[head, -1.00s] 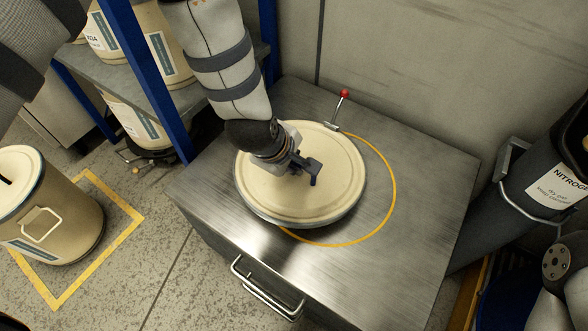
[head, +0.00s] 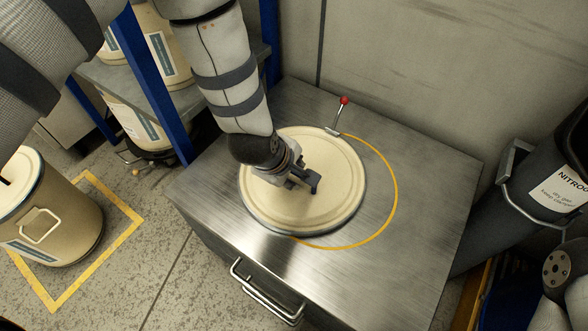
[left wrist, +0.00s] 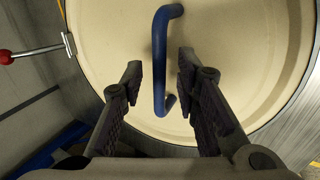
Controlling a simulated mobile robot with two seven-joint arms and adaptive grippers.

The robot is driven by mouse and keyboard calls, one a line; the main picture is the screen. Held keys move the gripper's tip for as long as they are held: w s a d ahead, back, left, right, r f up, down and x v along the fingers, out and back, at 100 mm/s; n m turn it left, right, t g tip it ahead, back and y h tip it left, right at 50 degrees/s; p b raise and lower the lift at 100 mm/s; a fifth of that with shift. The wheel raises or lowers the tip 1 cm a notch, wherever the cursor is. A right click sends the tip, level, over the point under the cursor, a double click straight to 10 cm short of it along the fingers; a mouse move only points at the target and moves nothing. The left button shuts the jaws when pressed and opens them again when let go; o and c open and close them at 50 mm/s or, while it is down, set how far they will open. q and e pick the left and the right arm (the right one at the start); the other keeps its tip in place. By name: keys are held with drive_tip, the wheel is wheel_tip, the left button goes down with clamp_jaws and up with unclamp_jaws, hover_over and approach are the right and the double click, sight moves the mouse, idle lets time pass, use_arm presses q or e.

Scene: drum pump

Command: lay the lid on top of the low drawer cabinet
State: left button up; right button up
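The lid (head: 285,215) is a round cream disc with a dark blue handle (left wrist: 160,60). It appears to lie flat on the steel top of the low drawer cabinet (head: 410,255), covering the left part of a yellow ring. My left gripper (head: 308,182) is over the middle of the lid. In the left wrist view, its two fingers (left wrist: 160,85) stand on either side of the handle with a gap at each side, so it is open. The wrist hides part of the lid in the head view. My right gripper is not in view.
A red-knobbed lever (head: 343,101) stands at the lid's back edge. A cream drum (head: 60,215) stands on the floor at left, near a blue-posted shelf (head: 150,75). A dark nitrogen container (head: 510,215) is at right. The cabinet's right and front top is clear.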

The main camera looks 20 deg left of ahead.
use_arm(q)
drive_tip(key=d+p+v, duration=0.1)
drive_tip(key=p+v, duration=0.2)
drive_tip(key=v, duration=0.8)
drive_tip(key=s+f+m+g, duration=0.1)
drive_tip(key=s+f, duration=0.1)
drive_tip(key=s, duration=0.1)
drive_tip(key=s+a+f+m, duration=0.1)
drive_tip(key=s+f, duration=0.1)
drive_tip(key=s, duration=0.1)
drive_tip(key=s+a+f+m+g, duration=0.1)
drive_tip(key=s+f, duration=0.2)
drive_tip(key=shift+s+a+f+g, duration=0.1)
drive_tip(key=shift+s+a+g, duration=0.1)
drive_tip(key=shift+g, duration=0.1)
drive_tip(key=s+a+f+m+g, duration=0.1)
drive_tip(key=s+m+g, duration=0.2)
drive_tip(key=s, duration=0.9)
drive_tip(key=s+a+f+m+g, duration=0.1)
drive_tip(key=s+m, duration=0.4)
drive_tip(key=s, duration=0.7)
drive_tip(key=s+a+f+m+g+y, duration=0.1)
drive_tip(key=s+a+f+m+g, duration=0.1)
drive_tip(key=s, duration=1.1)
drive_tip(key=f+m+g, duration=0.1)
drive_tip(key=m+g, duration=0.1)
drive_tip(key=g, duration=0.1)
drive_tip(key=shift+s+a, duration=0.1)
drive_tip(key=shift+a, duration=0.05)
